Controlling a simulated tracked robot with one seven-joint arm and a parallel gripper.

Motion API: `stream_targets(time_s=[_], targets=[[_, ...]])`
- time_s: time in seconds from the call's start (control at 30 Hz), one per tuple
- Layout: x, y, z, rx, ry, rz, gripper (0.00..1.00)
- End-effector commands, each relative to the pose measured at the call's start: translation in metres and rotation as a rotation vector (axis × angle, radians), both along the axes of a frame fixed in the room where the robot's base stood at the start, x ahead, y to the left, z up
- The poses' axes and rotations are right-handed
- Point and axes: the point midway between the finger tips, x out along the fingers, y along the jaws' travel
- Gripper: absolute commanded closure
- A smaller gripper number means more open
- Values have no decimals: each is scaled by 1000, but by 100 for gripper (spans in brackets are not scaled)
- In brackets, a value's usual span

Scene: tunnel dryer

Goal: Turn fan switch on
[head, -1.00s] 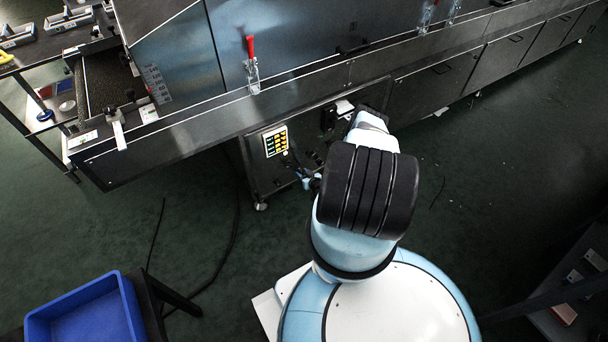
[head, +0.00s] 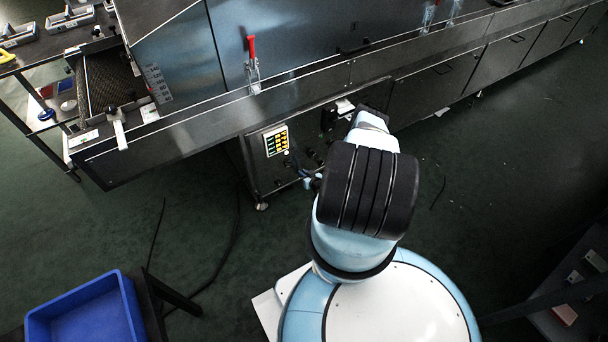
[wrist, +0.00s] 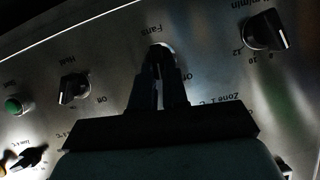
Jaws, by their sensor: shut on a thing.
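The fan switch (wrist: 160,48) is on the metal control panel in the wrist view, by a label reading "Fans" that appears upside down. My gripper (wrist: 158,72) is shut on it, with one dark finger on each side. The fingers hide most of the switch, so its pointer direction cannot be read. In the head view my arm reaches to the control panel (head: 262,180) under the dryer, and the fingers are too small to make out.
A black knob labelled "Heat" (wrist: 73,88) and a green button (wrist: 14,105) lie left of my gripper. Another black knob (wrist: 266,32) is to the right. In the head view, a lit display (head: 276,140) sits on the panel, and a blue bin (head: 85,310) stands lower left.

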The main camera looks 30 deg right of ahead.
Motion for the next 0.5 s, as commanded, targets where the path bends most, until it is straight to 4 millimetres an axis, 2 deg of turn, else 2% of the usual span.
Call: stream_targets(time_s=[0.5], targets=[[0,-9,-2,306,11,-1,100]])
